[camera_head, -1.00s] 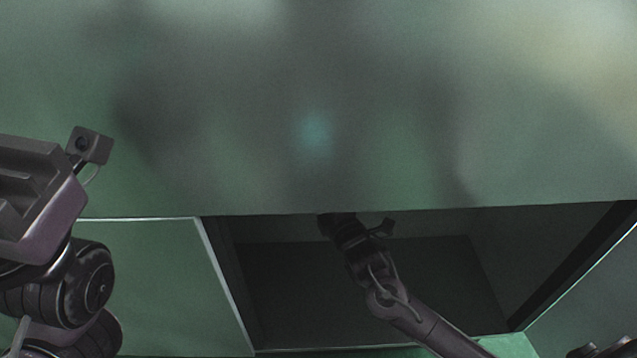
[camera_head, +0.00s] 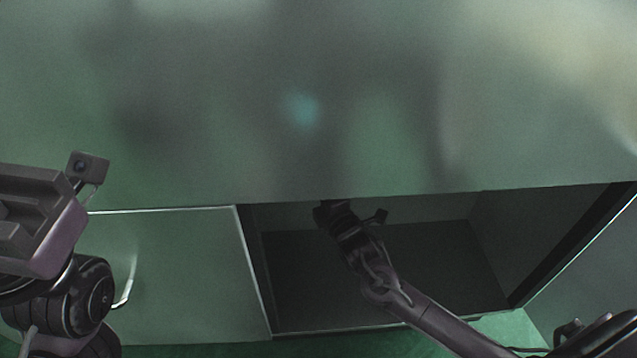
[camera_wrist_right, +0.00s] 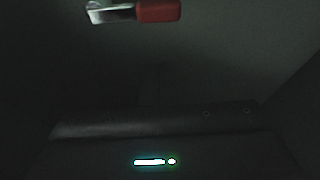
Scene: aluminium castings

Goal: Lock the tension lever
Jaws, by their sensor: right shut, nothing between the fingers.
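The tension lever (camera_wrist_right: 158,11) shows in the right wrist view at the top edge, as a red grip with a bright metal part at its left end. It is apart from anything of mine that I can see. My right gripper (camera_head: 330,212) reaches into the dark open compartment (camera_head: 385,275) below the green surface. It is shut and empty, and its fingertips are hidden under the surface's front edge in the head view. My left gripper (camera_head: 35,215) is at the left edge of the head view, and its fingers cannot be made out.
A smooth green, reflective surface (camera_head: 300,60) fills the upper head view, with its edge just above my right gripper. A pale green panel with a handle (camera_head: 130,275) is left of the opening. The wrist view shows a dark interior with a small glowing light (camera_wrist_right: 150,161).

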